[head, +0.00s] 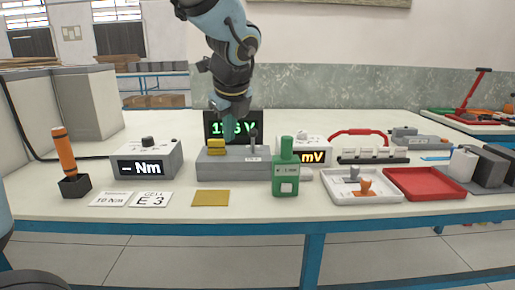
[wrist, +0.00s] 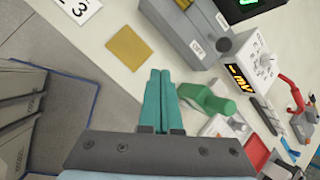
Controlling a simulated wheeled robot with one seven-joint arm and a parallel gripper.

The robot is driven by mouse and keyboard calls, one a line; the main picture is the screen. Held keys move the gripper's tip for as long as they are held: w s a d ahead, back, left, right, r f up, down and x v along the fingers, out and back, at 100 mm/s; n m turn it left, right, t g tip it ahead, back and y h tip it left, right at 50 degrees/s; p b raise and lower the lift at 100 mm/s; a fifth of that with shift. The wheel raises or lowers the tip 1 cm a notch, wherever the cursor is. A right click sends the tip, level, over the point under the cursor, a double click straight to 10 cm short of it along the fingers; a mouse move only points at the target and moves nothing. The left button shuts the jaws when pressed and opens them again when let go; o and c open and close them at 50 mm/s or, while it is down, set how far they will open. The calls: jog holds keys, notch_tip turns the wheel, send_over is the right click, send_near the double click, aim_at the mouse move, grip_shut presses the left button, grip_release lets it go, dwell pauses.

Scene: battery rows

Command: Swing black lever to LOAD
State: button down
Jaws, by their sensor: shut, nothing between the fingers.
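The black lever (head: 253,138) stands up near the right end of a grey box (head: 218,167) in the head view. A yellow block (head: 216,148) sits on the box's left part. My gripper (head: 229,118) is shut and empty, above the box and left of the lever, in front of a green-lit display (head: 250,120) that it partly hides. In the wrist view its teal fingers (wrist: 160,74) are together, with the grey box (wrist: 185,38) beyond them.
A green bottle-shaped device (head: 285,172) stands right of the box's front. A yellow pad (head: 211,198) lies before the box. An Nm meter (head: 150,158) is left; an mV meter (head: 305,147) is right. White (head: 345,197) and red (head: 408,195) trays lie further right.

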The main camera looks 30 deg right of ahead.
jog(key=s+d+r+m+t+h+b, duration=0.1)
jog(key=s+d+m, duration=0.1)
jog(key=d+m, duration=0.4)
jog(key=shift+s+d+r+b, duration=0.3)
jog(key=shift+d+r+b, duration=0.1)
jog(key=shift+d, duration=0.1)
jog(key=p, duration=0.1)
send_near(253, 142)
jog(key=shift+f, duration=1.85)
jog(key=shift+r+p, duration=0.15)
jog(key=shift+p, duration=0.15)
